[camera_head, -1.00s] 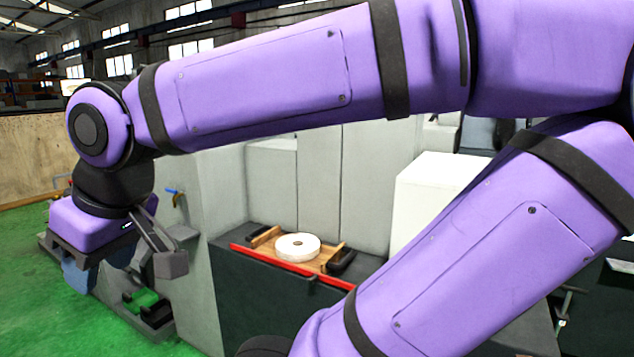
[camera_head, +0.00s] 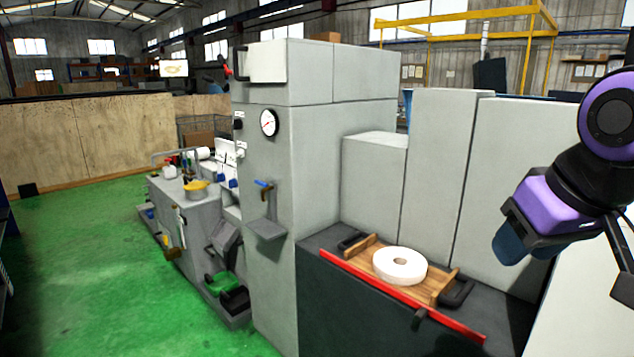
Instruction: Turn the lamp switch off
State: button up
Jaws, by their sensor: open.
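I cannot tell for sure which part is the lamp switch, and no lamp stands out. A small black knob (camera_head: 238,122) sits on the left face of the tall grey cabinet (camera_head: 315,130). A red-handled part (camera_head: 226,68) is higher, at the cabinet's top left corner. Blue knobs (camera_head: 233,182) show on the machine panel further back. My gripper (camera_head: 622,270) is at the right edge, partly cut off, and its visible finger touches nothing. It is open, well right of the cabinet and apart from these controls.
A round white wheel (camera_head: 400,265) lies on a wooden tray (camera_head: 440,287) on a dark bench with a red front bar (camera_head: 395,292). A blue-handled tap (camera_head: 265,187) and small shelf stick out from the cabinet. Green floor (camera_head: 90,260) is clear at left.

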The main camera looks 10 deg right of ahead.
aim_at(240, 153)
jog(key=i+j, duration=0.35)
jog(key=i, duration=0.2)
jog(key=i+j, duration=0.75)
jog(key=i, duration=0.3)
jog(key=i+j, duration=0.35)
jog(key=i, duration=0.2)
jog(key=i+j, duration=0.4)
jog(key=i, duration=0.15)
